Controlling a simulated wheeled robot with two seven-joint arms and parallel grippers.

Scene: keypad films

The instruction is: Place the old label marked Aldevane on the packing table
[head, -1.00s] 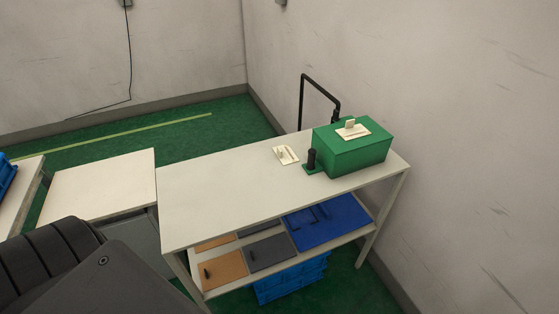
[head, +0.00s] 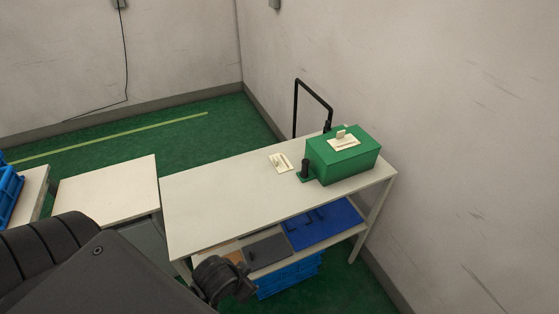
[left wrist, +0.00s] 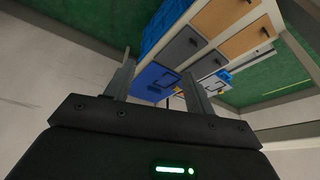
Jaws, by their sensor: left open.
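A cream plate with a raised tab (head: 343,142) lies on top of the green box (head: 340,165). A second cream plate with a tab (head: 281,162) lies flat on the long white table (head: 215,195), left of the box. No writing is readable, so I cannot tell which label is marked Aldevane. My left gripper (left wrist: 158,65) is open and empty in the left wrist view, its fingers apart in front of the table's lower shelf. In the head view my left arm crosses the bottom left, with a dark part before the shelf. My right gripper is not in view.
The lower shelf holds an orange panel, a grey panel (head: 268,249) and a blue panel (head: 325,222). Blue crates (head: 290,275) stand below. A smaller white table (head: 105,190) stands at left, beside a blue crate (head: 10,195). The long table's left half is clear.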

